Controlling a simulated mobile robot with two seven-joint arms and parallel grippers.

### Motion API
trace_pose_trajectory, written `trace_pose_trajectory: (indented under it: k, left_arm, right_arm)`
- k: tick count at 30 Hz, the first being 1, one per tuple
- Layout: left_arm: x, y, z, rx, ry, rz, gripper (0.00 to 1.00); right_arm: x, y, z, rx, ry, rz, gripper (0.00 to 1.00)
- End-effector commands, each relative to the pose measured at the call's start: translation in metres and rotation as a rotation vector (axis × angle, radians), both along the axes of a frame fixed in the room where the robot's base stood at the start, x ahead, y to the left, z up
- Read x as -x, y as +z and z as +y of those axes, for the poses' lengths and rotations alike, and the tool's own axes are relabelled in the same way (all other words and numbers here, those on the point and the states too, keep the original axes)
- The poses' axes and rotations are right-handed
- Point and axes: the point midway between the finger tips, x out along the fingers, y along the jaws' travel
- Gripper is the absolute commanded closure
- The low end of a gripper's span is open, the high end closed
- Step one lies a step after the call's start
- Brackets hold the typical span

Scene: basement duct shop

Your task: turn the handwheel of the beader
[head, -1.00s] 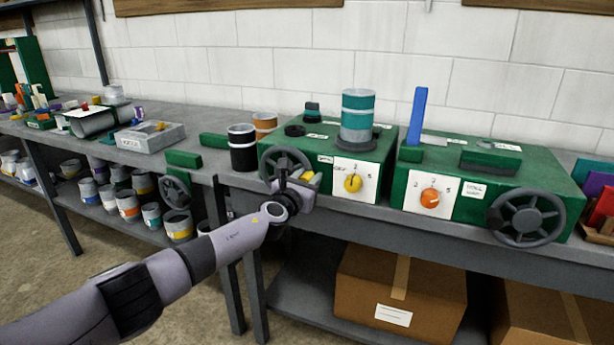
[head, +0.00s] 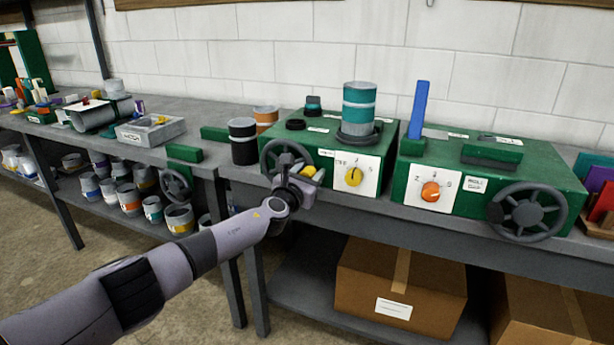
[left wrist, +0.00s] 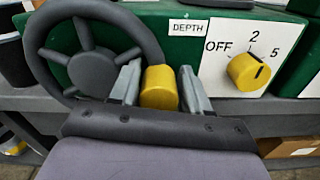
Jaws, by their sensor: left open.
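A green machine (head: 332,128) stands on the bench with a dark handwheel (head: 285,160) at its left front. The handwheel shows large in the left wrist view (left wrist: 92,70). A yellow cylindrical knob (left wrist: 159,88) sits at the wheel's lower right rim. My left gripper (left wrist: 159,74) is open, with one finger on each side of this knob; I cannot tell whether they touch it. In the head view my left gripper (head: 302,177) is in front of the wheel and partly covers it. The yellow dial (left wrist: 258,71) is right of the fingers. My right gripper is not seen.
A second green machine (head: 550,165) with an orange dial and its own handwheel (head: 527,213) stands to the right. A black can (head: 243,142) stands just left of the near wheel. Another handwheel (head: 174,185) is further left. Cardboard boxes (head: 390,275) lie below.

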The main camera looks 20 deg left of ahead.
Motion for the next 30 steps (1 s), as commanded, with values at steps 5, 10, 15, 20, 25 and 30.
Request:
trace_pose_trajectory:
  k: [5,10,15,20,25,30]
  left_arm:
    - [0.008,0.002,0.001,0.0,0.0,0.001,0.54]
    - [0.025,0.003,0.003,-0.001,0.0,0.003,0.54]
    - [0.044,0.002,0.004,-0.001,-0.001,0.002,0.54]
    - [0.059,0.0,0.005,-0.001,-0.001,0.001,0.54]
    - [0.068,0.0,0.005,0.0,0.0,0.001,0.54]
    - [0.071,0.0,0.005,0.0,0.0,0.001,0.54]
  right_arm:
    - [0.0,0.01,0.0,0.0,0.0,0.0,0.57]
    - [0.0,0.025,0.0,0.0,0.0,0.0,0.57]
    - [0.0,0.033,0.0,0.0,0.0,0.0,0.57]
    - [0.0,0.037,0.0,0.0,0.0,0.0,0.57]
    - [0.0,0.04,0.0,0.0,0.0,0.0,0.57]
    - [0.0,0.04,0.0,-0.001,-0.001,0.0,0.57]
